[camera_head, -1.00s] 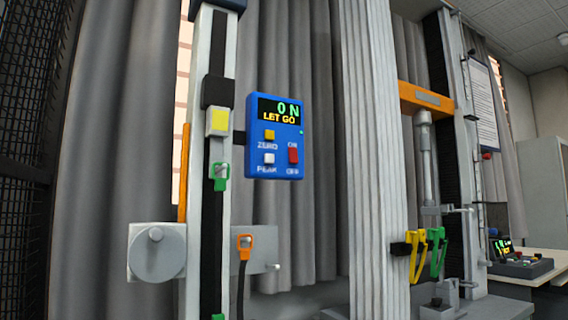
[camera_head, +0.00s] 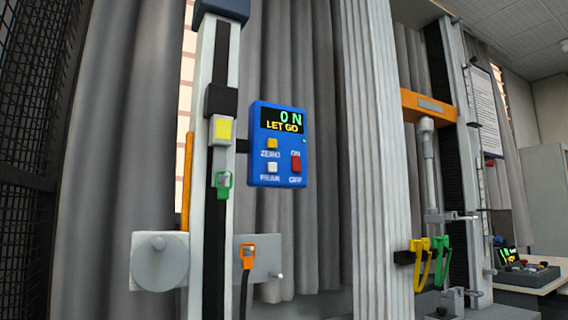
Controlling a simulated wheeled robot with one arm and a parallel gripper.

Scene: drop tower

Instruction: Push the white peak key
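The white PEAK key (camera_head: 272,167) is a small square button at the lower left of the blue display box (camera_head: 279,144). It sits below the yellow ZERO key (camera_head: 272,143) and left of the red ON/OFF switch (camera_head: 296,163). The screen (camera_head: 281,119) reads "0 N" and "LET GO". The box is fixed beside the upright rail of the drop tower (camera_head: 204,90). My gripper is not in this view, and nothing covers the key.
A grey round knob (camera_head: 160,261) and an orange clip (camera_head: 248,252) with a dark cable sit low on the tower. A pale ribbed column (camera_head: 375,150) stands to the right. Yellow and green clips (camera_head: 422,262) hang beyond it. Space before the box looks clear.

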